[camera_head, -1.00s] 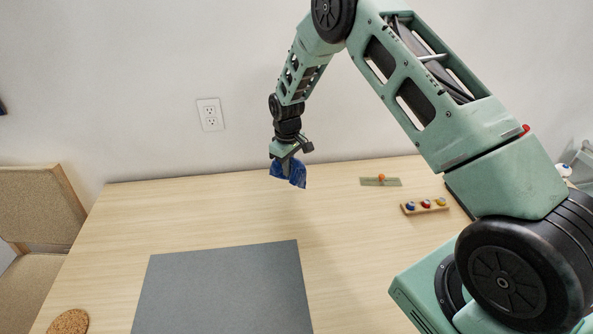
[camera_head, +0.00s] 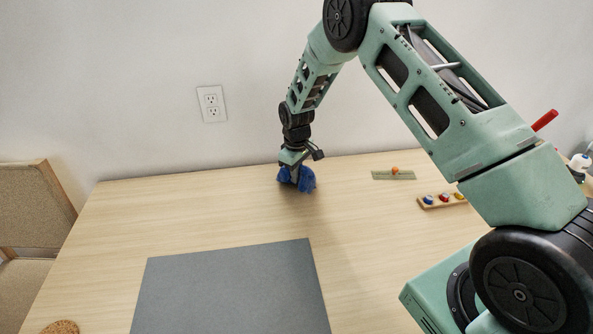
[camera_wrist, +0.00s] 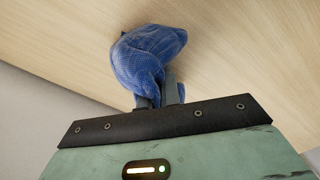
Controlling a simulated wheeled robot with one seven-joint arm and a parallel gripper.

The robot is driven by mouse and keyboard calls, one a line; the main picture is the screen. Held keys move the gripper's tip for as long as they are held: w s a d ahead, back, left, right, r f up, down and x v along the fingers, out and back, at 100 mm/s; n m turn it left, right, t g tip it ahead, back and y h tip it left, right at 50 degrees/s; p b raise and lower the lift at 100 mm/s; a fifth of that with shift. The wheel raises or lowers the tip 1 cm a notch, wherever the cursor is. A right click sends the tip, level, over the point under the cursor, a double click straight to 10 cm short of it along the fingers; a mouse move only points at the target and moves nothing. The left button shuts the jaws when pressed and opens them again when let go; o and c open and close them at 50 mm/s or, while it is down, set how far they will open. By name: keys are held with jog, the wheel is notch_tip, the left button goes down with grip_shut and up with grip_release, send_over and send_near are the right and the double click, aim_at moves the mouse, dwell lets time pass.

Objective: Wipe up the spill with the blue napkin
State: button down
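The blue napkin (camera_head: 297,181) is crumpled and hangs below my gripper (camera_head: 294,168) near the back edge of the table. My gripper is shut on the napkin, which also shows bunched around the fingers in the wrist view (camera_wrist: 150,62). In the head view the napkin's lower side is at or very near the tabletop; I cannot tell for sure whether it touches. No spill is visible on the wooden table (camera_head: 200,215). Anything under the napkin is hidden.
A grey mat (camera_head: 235,290) lies at the front. A small green piece with an orange knob (camera_head: 394,173) and a wooden strip with coloured knobs (camera_head: 442,200) lie to the right. A cork coaster (camera_head: 60,328) is front left. A chair (camera_head: 35,215) stands left.

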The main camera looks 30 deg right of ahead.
aim_at(296, 189)
jog(key=shift+f, duration=0.7)
jog(key=shift+r, duration=0.1)
jog(key=c, duration=0.6)
grip_release()
jog(key=shift+f+b, duration=0.85)
jog(key=shift+f, duration=0.25)
grip_shut()
